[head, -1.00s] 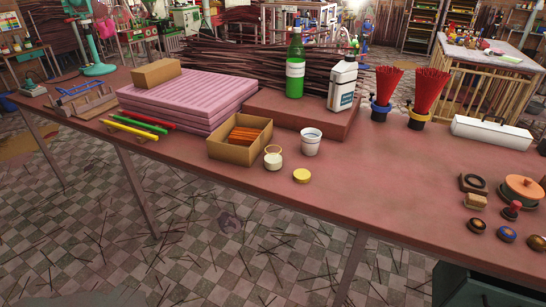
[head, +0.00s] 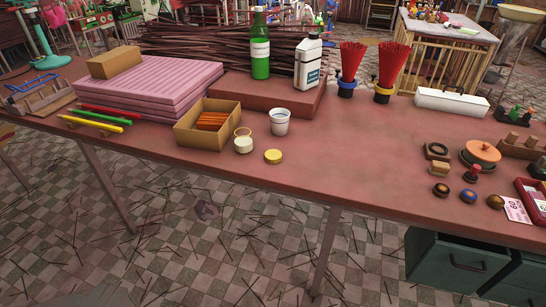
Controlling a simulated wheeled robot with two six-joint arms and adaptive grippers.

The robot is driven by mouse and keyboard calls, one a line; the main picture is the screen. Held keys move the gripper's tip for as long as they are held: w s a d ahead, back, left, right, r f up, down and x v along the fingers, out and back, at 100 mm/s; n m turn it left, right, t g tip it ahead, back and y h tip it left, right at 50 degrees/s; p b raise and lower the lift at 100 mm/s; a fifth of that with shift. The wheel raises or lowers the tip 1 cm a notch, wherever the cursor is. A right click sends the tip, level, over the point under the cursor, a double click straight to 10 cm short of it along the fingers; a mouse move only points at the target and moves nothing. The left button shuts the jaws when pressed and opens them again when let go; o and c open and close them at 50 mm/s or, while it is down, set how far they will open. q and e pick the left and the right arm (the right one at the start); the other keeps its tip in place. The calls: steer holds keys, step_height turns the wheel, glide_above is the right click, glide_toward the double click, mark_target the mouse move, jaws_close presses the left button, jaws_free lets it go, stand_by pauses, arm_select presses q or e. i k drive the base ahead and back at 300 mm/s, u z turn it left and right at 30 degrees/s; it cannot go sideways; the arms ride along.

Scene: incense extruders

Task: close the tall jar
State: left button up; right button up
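A small jar (head: 243,146) with a pale body stands near the front edge of the table, right of the cardboard box. A tan ring-like rim (head: 242,132) shows at its top; I cannot tell whether this is an open mouth or a raised lid. A round, flat yellow piece (head: 273,156), like a lid or a low tin, lies on the table just right of the jar, apart from it. A white cup (head: 279,122) stands behind them. I cannot tell for certain which one is the tall jar. Neither of my grippers is in view.
The cardboard box (head: 190,137) holds orange sticks. A green bottle (head: 260,55) and white jug (head: 308,62) stand on a reddish slab behind. Stamps and an orange-lidded pot (head: 480,153) sit at right. The table's middle right (head: 370,150) is clear.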

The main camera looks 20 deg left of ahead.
mark_target(243, 139)
steer(key=k, duration=0.65)
steer(key=u, duration=0.55)
steer(key=i, duration=1.1)
steer(key=z, duration=0.65)
steer(key=i, duration=0.5)
steer(key=z, duration=0.55)
